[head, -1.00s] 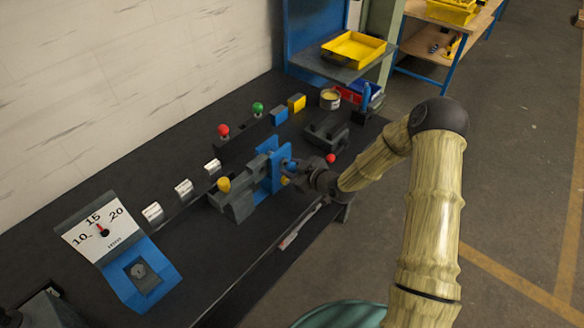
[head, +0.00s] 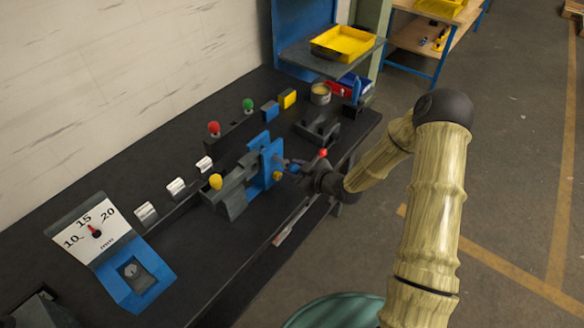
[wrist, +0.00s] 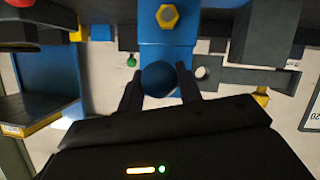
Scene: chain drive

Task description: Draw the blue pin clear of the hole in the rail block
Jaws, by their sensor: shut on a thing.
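The blue pin's round blue head (wrist: 159,78) sits between the two fingers of my gripper (wrist: 160,90) in the wrist view. My gripper is shut on it. In the head view my gripper (head: 293,167) is just right of the upright blue plate (head: 266,165) on the grey rail block (head: 232,190). The blue plate also shows in the wrist view (wrist: 170,45), behind the pin's head. The pin's shank is hidden behind its head and my fingers, so I cannot tell whether its tip is in the hole.
A yellow knob (head: 216,181) stands on the block's left part. A red knob (head: 323,153) is close to my gripper. A dial gauge (head: 93,230) stands at the left, and a yellow tray (head: 343,43) sits on a shelf at the back. The bench's front edge lies below my gripper.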

